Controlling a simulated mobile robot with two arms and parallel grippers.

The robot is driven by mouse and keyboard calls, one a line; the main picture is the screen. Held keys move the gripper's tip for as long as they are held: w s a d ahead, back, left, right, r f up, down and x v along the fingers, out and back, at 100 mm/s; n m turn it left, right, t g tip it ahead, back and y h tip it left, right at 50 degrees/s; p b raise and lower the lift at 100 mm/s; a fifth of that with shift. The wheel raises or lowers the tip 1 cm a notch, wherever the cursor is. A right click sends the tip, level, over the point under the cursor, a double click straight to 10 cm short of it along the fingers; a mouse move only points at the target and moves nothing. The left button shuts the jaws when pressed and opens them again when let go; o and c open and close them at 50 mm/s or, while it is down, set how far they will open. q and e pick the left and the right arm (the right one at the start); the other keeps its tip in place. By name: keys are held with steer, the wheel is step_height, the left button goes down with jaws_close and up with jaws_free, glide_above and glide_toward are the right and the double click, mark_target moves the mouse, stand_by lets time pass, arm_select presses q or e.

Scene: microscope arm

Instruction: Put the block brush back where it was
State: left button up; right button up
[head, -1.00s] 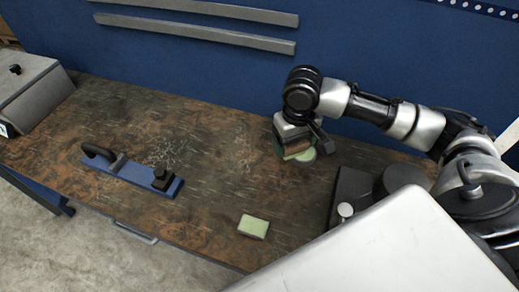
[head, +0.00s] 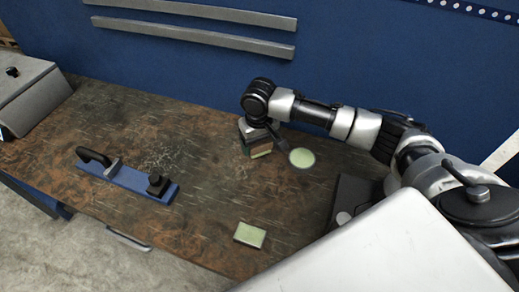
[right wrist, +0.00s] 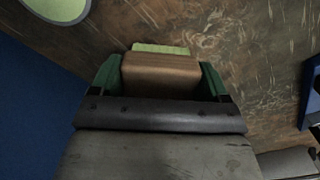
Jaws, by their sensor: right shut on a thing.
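The block brush (right wrist: 160,75) is a brown wooden block with a pale green strip at its far edge. It sits between the two green fingertips of my right gripper (right wrist: 160,82) in the right wrist view. In the head view, my right gripper (head: 257,143) holds the brush (head: 262,152) low over the back middle of the workbench (head: 200,190); I cannot tell whether it touches the top. A pale green disc (head: 302,158) lies just right of it, and a pale green rectangular piece (head: 250,235) lies nearer the front. My left gripper is out of view.
A blue tool with black handles (head: 130,178) lies at the left of the bench. A grey sloped box (head: 28,88) stands at the far left. A blue panel (head: 190,60) with grey rails rises behind. The bench between tool and disc is clear.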

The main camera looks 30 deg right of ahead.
mark_target(260, 151)
steer(key=shift+f, duration=1.75)
steer(key=o, duration=0.9)
steer(key=shift+f, duration=0.1)
steer(key=shift+c, duration=0.2)
step_height(260, 151, up, 12)
steer(key=shift+r+b, duration=0.15)
steer(key=shift+b, duration=0.25)
